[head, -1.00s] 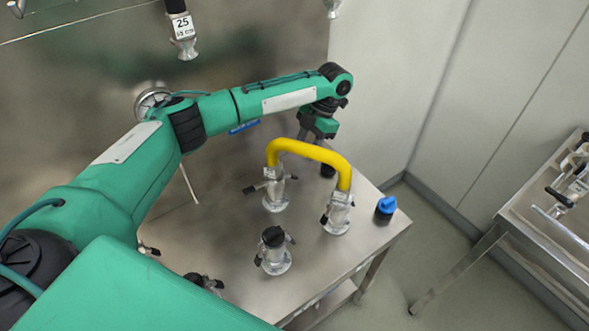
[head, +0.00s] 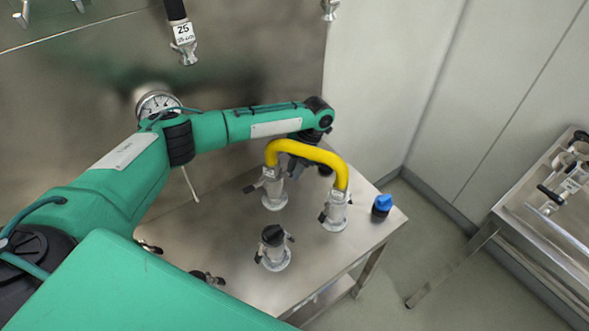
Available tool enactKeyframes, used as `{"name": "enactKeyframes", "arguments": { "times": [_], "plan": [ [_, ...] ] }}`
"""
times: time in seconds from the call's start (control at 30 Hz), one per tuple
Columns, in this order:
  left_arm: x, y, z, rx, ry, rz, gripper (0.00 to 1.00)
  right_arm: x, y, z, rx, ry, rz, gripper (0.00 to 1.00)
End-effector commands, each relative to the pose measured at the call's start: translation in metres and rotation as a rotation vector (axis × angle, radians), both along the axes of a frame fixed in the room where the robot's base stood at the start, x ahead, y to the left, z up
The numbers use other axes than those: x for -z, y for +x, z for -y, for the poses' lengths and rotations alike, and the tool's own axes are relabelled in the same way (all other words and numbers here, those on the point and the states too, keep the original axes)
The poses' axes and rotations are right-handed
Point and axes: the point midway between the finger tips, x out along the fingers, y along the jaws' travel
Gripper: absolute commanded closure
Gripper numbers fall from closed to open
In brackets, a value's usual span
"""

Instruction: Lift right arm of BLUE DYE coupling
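A yellow hose (head: 308,151) arches between two metal couplings on the steel table. The left one (head: 273,190) has a dark lever arm sticking out to its left. The right one (head: 335,211) has dark lever arms low on its side. No BLUE DYE label is readable, so I cannot tell which coupling bears that name. My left arm reaches in from the left, and my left gripper (head: 298,164) is behind the yellow hose, close to the left coupling. The hose partly hides its fingers, so its opening and any contact are unclear. My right gripper is out of view.
A black-capped coupling (head: 273,248) stands in front of the hose. A blue-topped black cap (head: 381,208) sits at the table's right corner. A gauge (head: 158,104) and a hanging hose end marked 25 (head: 184,40) are at the back wall. Another steel table (head: 545,220) stands right.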

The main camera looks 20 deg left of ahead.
Motion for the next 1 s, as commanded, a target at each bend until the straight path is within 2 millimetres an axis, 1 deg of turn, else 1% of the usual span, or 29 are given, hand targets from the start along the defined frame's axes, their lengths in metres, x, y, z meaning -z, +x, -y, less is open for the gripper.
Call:
{"name": "enactKeyframes", "arguments": {
  "times": [0.03,0.07,0.1,0.23,0.33,0.5,0.7,1.0],
  "plan": [
    [0.000,0.000,0.000,-0.001,0.001,0.001,0.93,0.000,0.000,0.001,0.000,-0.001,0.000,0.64],
    [0.000,0.000,0.000,-0.001,0.001,0.001,0.99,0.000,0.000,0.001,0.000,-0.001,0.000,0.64],
    [0.000,0.000,0.000,-0.001,0.001,0.001,1.00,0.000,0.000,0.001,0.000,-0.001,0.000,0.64],
    [-0.001,0.000,0.000,0.000,-0.005,0.010,1.00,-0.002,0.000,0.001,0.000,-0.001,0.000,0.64],
    [-0.005,0.000,-0.001,0.000,-0.030,0.052,1.00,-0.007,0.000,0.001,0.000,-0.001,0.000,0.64],
    [-0.011,0.000,0.000,0.000,-0.105,0.179,1.00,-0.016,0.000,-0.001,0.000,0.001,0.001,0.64],
    [-0.016,0.001,0.000,0.000,-0.174,0.296,1.00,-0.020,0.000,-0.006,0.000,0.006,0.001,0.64],
    [-0.017,0.003,0.001,0.001,-0.187,0.323,1.00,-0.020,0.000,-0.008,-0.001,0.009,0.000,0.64]
  ]
}}
